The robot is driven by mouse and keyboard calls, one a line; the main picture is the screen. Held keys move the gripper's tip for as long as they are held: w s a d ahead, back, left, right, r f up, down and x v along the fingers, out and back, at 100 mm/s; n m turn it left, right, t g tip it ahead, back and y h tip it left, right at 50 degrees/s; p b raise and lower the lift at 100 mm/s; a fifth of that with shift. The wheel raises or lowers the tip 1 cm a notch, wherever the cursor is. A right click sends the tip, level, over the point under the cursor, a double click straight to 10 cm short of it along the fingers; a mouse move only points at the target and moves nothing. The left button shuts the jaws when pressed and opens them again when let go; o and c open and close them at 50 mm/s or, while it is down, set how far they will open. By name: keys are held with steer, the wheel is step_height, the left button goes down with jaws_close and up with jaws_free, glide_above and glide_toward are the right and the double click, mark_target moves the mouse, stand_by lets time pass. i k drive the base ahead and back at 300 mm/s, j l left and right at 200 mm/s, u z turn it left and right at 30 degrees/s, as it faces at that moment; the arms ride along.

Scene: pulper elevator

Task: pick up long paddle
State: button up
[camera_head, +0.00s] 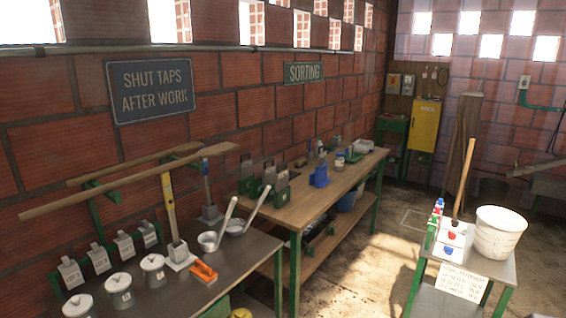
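Two long wooden paddles lie on green wall brackets (105,190) at the left, above the dark table. The nearer, longer paddle (130,183) runs from the left to a wider end at the right, over the table. The farther, shorter-looking paddle (135,164) lies behind it, closer to the brick wall. My gripper is not in view, and nothing is seen touching either paddle.
The dark table (235,262) holds lidded pots (153,268), pale blocks, an orange tool (204,271) and ladles (209,240). A wooden bench (300,204) stands behind it. A cart (480,262) at right carries a white bucket (498,232) and an upright stick. Floor between is clear.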

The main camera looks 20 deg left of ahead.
mark_target(221, 149)
steer(key=u, duration=1.75)
